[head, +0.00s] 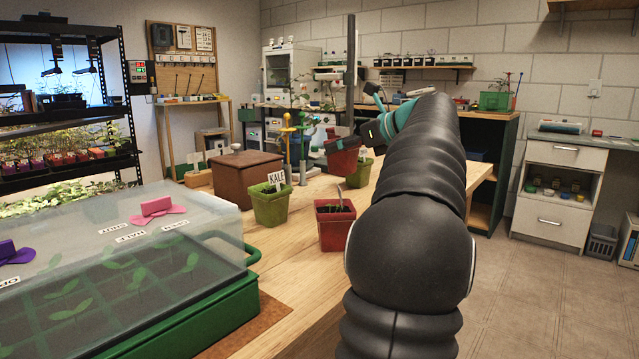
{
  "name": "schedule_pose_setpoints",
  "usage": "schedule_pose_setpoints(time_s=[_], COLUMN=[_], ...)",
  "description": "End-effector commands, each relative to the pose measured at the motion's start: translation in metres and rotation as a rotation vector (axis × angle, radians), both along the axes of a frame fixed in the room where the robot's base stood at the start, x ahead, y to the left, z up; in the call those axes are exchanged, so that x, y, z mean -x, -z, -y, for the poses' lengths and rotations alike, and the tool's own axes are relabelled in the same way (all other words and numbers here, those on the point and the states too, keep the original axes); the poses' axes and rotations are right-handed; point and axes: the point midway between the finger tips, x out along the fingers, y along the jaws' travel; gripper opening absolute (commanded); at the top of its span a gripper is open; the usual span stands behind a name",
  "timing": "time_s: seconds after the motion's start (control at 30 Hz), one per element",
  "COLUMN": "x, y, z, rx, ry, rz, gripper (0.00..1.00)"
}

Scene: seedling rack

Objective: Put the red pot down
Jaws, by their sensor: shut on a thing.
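My gripper (352,137) is at the far end of my arm, over the back part of the wooden table (300,262). It is shut on a red pot (342,161), which looks slightly tilted and raised above the table top. My arm and fingers hide part of the grip and the pot's right side. A second red pot (337,231), with soil, a small plant and a stick in it, stands upright on the table nearer to me.
A green pot with a KALE tag (269,209) stands left of the standing red pot. Another green pot (359,174) is close behind the held pot. A brown box (245,172) and a lidded green seedling tray (182,322) are to the left. Bare table lies in front.

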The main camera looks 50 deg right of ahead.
Motion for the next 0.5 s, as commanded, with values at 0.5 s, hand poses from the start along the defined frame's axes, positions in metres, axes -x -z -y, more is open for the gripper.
schedule_pose_setpoints(time_s=[0.5], x=[-0.043], y=[0.038], z=[-0.030], rx=[-0.001], ry=[-0.002], rz=[0.001], gripper=[0.29])
